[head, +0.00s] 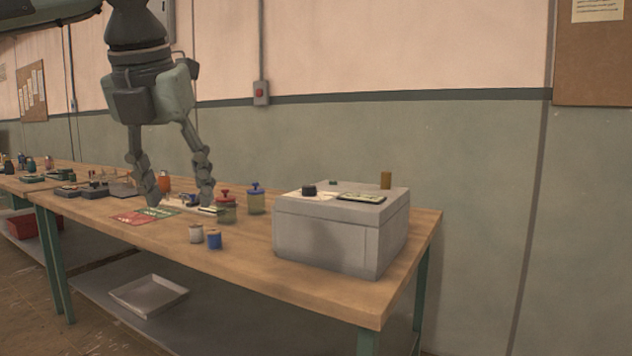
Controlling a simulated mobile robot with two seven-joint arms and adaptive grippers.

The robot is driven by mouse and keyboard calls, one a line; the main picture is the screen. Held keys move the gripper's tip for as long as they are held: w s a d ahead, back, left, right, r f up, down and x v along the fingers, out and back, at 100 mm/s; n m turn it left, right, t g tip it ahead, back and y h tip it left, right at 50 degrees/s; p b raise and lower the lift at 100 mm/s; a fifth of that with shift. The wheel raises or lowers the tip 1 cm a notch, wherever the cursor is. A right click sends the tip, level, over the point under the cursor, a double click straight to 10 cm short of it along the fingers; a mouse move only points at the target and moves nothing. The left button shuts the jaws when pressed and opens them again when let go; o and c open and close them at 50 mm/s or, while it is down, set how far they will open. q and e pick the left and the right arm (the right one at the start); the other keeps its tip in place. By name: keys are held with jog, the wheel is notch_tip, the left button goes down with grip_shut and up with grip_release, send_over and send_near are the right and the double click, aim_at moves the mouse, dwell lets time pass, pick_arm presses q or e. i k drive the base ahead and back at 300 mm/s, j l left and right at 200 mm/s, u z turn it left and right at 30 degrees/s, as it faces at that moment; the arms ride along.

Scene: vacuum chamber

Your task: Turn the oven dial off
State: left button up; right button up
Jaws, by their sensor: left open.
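A grey box-shaped unit (318,243), which looks like the oven, stands at the right end of the wooden table. A black round dial (309,190) sits on its top near the left side, on a pale plate. The way the dial points is too small to tell. My left gripper (179,204) hangs from the upper left with its fingers apart and empty. It is left of the grey unit, in front of the table's middle part in the picture, and apart from the dial. My right gripper is not in view.
The table's front right is clear.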

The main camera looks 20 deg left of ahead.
aim_at(308, 190)
jog(key=i, duration=1.35)
